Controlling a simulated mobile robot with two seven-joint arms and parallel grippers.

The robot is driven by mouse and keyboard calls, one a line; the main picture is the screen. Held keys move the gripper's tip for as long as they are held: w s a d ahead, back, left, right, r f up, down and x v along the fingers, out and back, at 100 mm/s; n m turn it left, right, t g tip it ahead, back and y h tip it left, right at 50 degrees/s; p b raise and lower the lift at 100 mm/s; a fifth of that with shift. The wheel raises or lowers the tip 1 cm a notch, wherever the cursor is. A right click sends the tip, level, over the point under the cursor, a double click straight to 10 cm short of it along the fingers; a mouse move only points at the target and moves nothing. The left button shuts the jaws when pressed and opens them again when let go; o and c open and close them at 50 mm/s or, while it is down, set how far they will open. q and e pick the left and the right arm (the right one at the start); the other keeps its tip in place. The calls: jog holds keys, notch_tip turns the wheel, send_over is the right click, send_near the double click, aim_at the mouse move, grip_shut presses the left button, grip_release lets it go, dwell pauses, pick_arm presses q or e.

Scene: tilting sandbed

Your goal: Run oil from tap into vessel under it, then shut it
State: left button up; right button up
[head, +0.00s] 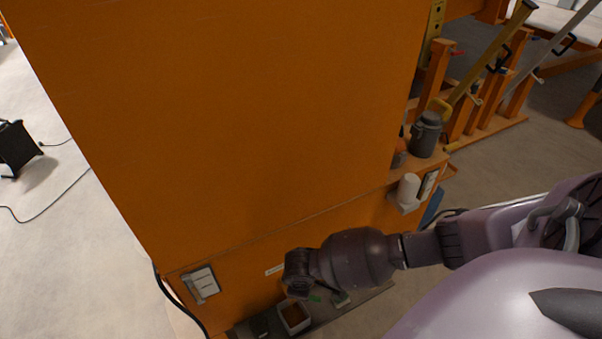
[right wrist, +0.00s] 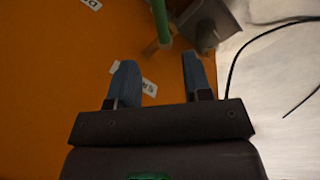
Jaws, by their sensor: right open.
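My right gripper (right wrist: 156,60) is open, its two blue-grey fingers apart with nothing between them, in front of an orange panel. Ahead of the fingertips, at the top of the right wrist view, is a green bar (right wrist: 161,20) beside a grey block (right wrist: 205,28); they look like tap parts, but I cannot tell for sure. The bar is apart from the fingers. In the head view the end of my right arm (head: 298,282) is low by the panel, its fingers not clear. Below it stands a small pale-rimmed container (head: 282,322) with brown inside. My left gripper is out of view.
A large orange cabinet (head: 230,110) fills the middle. A grey canister (head: 426,135) and a white cylinder (head: 408,189) are at its right end. A white switch box (head: 201,283) is on its lower left. Dark cables (head: 176,303) run down beside it.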

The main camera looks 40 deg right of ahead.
jog(key=f+b, duration=0.1)
jog(key=f, duration=0.2)
jog(key=d+f+b, duration=0.1)
jog(key=f, duration=0.2)
jog(key=f+b, duration=0.1)
jog(key=f, duration=0.1)
jog(key=shift+w+d+f, duration=0.15)
jog(key=shift+w+f, duration=0.05)
jog(key=shift+f, duration=0.2)
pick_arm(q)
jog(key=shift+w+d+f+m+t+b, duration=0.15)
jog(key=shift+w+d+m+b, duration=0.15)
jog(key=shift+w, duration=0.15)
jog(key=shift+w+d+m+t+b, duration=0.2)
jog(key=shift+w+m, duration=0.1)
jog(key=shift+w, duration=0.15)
pick_arm(e)
jog(key=shift+w+d+f, duration=0.15)
jog(key=shift+w+f, duration=0.15)
jog(key=shift+f, duration=0.25)
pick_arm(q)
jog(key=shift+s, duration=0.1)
pick_arm(e)
grip_shut()
